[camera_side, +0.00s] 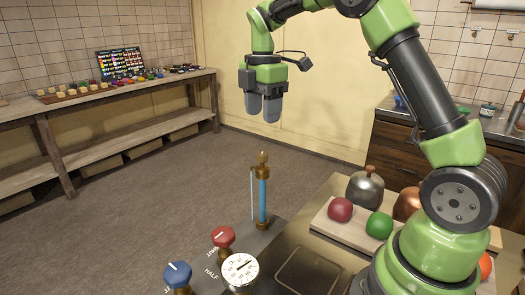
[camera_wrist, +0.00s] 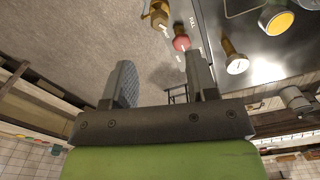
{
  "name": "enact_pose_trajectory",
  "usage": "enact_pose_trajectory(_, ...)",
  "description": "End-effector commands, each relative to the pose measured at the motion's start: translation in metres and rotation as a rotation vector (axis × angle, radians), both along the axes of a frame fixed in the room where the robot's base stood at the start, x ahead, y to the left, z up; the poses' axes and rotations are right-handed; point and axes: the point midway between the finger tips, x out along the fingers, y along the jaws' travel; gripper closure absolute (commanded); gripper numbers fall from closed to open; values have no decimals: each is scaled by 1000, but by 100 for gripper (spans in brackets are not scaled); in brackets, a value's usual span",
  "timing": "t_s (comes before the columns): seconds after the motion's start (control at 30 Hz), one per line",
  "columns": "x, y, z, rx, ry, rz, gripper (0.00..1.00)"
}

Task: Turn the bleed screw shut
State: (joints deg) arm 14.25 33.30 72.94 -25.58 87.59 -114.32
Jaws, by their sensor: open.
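The task's bleed screw is not labelled in view. A small brass fitting (camera_side: 263,158) tops an upright blue tube (camera_side: 263,200) on the dark panel; I cannot tell if this is the screw. A red knob (camera_side: 223,237), a blue knob (camera_side: 177,275) and a round white gauge (camera_side: 240,270) stand in front of it. My gripper (camera_side: 263,115) is open and empty, pointing down, and appears above the brass fitting, clearly apart from it. In the wrist view, my open fingers (camera_wrist: 160,58) frame mostly floor, with a red knob (camera_wrist: 181,42) just beyond the right fingertip.
A board (camera_side: 340,229) with a red ball (camera_side: 340,209) and a green ball (camera_side: 379,226) lies to the right. A metal bell-shaped pot (camera_side: 365,188) stands behind it. A long bench (camera_side: 130,92) with small items runs along the left wall. Open floor lies between.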

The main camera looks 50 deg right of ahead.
Motion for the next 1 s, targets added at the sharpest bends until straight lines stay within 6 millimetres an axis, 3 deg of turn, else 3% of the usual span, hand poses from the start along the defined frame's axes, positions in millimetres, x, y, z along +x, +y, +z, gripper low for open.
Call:
enact_pose_trajectory(0.17, 0, -1, -17, 1, 8, 15, 47)
enact_pose_trajectory(0.6, 1, -1, -90, 2, 6, 12, 47)
enact_pose_trajectory(1.0, 1, -1, -100, 0, 2, 11, 47)
